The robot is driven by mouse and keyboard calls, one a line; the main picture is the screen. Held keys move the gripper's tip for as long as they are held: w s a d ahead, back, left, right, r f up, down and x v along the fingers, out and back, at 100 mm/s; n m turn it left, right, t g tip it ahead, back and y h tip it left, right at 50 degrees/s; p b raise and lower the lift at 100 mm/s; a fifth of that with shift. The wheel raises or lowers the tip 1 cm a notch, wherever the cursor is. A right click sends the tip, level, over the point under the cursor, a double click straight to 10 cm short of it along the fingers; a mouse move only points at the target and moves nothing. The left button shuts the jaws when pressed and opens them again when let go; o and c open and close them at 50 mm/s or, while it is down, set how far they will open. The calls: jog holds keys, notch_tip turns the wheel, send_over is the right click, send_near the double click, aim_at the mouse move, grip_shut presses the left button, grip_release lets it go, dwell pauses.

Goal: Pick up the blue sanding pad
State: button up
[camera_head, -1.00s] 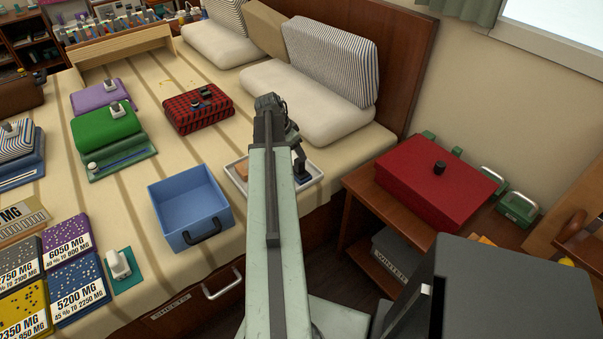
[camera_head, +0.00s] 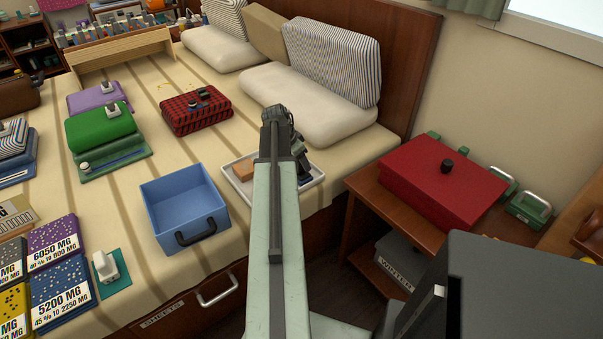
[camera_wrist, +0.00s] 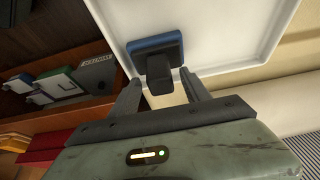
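The blue sanding pad (camera_wrist: 155,48) shows in the wrist view on a white tray (camera_wrist: 215,77), a blue base with a dark handle (camera_wrist: 159,76) pointing toward my gripper. My gripper (camera_wrist: 160,84) is open. Its two fingers stand apart on either side of the handle's end, and I cannot tell whether either touches it. In the head view my gripper (camera_head: 303,168) is down over the right part of the white tray (camera_head: 231,182) at the bed's edge.
An orange-brown block (camera_head: 244,170) lies in the tray left of my arm. A blue open bin (camera_head: 182,205) stands to the left on the bed. A red box (camera_head: 440,182) sits on the wooden nightstand to the right. A pillow (camera_head: 300,105) lies behind.

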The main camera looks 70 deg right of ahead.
grip_shut()
dwell(1.2)
